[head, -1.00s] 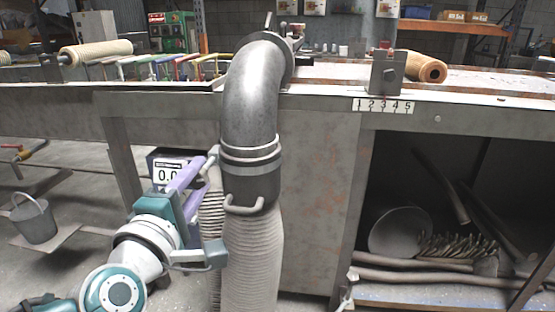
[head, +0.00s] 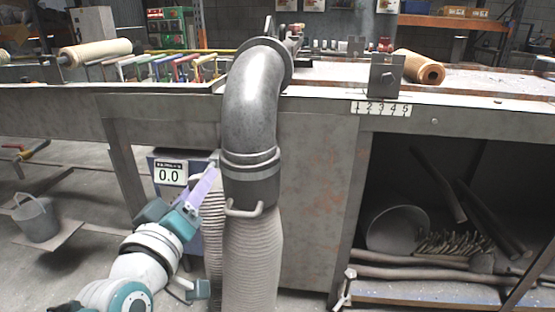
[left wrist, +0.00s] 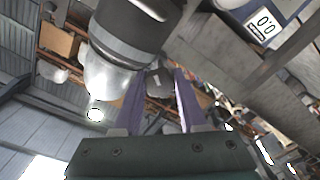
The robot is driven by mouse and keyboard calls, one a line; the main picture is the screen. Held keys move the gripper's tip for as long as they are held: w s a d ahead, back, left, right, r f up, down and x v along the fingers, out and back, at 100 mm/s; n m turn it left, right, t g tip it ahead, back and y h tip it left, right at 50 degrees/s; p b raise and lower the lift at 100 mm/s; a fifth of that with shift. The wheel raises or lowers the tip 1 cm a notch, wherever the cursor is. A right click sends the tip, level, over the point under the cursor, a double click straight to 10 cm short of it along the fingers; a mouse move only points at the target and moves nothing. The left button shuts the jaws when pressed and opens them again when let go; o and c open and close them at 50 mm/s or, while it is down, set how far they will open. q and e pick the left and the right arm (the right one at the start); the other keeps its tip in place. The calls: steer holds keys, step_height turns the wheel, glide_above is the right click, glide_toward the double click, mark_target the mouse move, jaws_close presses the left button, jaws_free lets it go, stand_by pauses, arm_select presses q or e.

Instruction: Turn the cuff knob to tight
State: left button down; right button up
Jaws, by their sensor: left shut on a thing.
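The grey metal cuff (head: 250,188) joins the steel elbow pipe (head: 250,105) to the pale ribbed hose (head: 252,260). A bent handle (head: 246,211) is on the cuff's front. My left gripper (head: 212,172) is at the cuff's left side, its purple fingers pointing up and right. In the left wrist view, the purple fingers (left wrist: 160,82) close on a small grey part beside the cuff (left wrist: 128,28), apparently the cuff knob (left wrist: 163,90). The knob is mostly hidden by the fingers, so its setting cannot be read. My right gripper is not in view.
A display reading 0.0 (head: 170,173) stands behind my left gripper. The bench (head: 310,190) rises behind the hose, with a 1 to 5 number strip (head: 381,109) on its edge. A second ribbed hose (head: 214,235) hangs close by. A bucket (head: 36,218) stands at left.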

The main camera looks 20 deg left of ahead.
arm_select(q)
steer(key=m, duration=0.5)
steer(key=shift+m+p, duration=0.3)
steer(key=shift+p, duration=0.05)
steer(key=shift+m, duration=2.2)
steer(key=shift+f, duration=0.1)
steer(key=shift+c, duration=2.3)
jaws_free()
steer(key=p+v, duration=0.2)
steer(key=v, duration=0.8)
steer(key=shift+p, duration=0.3)
steer(key=shift+a, duration=0.15)
